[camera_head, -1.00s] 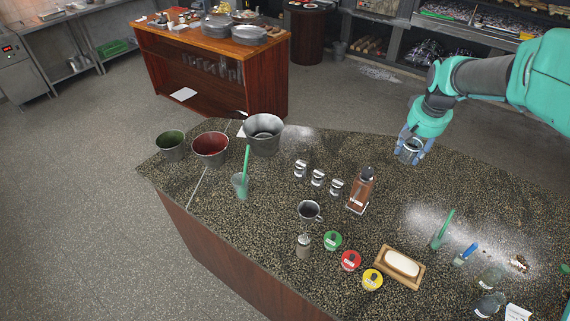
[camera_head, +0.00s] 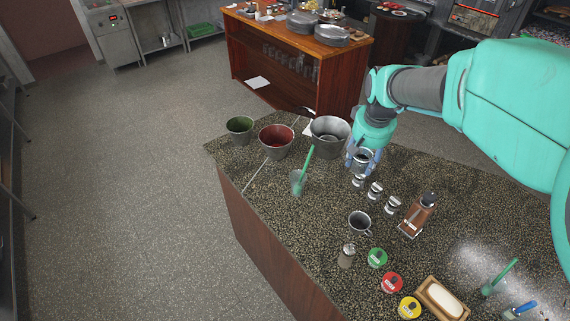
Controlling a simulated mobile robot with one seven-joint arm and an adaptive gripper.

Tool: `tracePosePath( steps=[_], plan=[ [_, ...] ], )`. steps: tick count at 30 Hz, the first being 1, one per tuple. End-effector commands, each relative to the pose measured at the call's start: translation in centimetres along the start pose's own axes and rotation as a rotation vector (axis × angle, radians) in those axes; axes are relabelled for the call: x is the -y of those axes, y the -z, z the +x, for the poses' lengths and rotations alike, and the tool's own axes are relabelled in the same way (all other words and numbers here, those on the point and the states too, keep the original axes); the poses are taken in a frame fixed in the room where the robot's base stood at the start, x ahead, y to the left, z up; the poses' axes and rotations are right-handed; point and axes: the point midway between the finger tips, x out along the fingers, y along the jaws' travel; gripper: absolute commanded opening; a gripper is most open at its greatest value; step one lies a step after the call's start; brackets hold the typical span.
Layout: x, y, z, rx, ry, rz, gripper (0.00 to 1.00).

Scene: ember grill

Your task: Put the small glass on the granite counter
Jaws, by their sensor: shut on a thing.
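My gripper (camera_head: 362,168) is shut on a small clear glass (camera_head: 363,157), whose greyish rim shows between the fingers. The gripper points down over the far part of the granite counter (camera_head: 325,235). It is just right of the large metal bucket and appears close above the nearest small shaker. I cannot tell how far the glass is above the counter. The fingers hide part of the glass's sides and base.
Green, red and plain metal buckets (camera_head: 331,136) stand along the back left. The left-middle counter is fairly clear.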

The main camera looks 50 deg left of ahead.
Motion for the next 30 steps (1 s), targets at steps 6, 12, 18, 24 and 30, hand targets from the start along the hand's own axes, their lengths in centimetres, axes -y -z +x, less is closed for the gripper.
tracePosePath(
  steps=[6, 12, 18, 24, 30],
  plan=[
    [8.0, 0.0, -0.3, 0.003, 0.020, -0.109, 0.12],
    [14.9, -0.7, -0.7, 0.005, 0.036, -0.205, 0.12],
    [20.0, -1.6, -1.0, 0.008, 0.048, -0.277, 0.12],
    [23.0, -2.3, -1.2, 0.009, 0.055, -0.320, 0.12],
    [25.0, -2.9, -1.4, 0.010, 0.060, -0.350, 0.12]
  ],
)
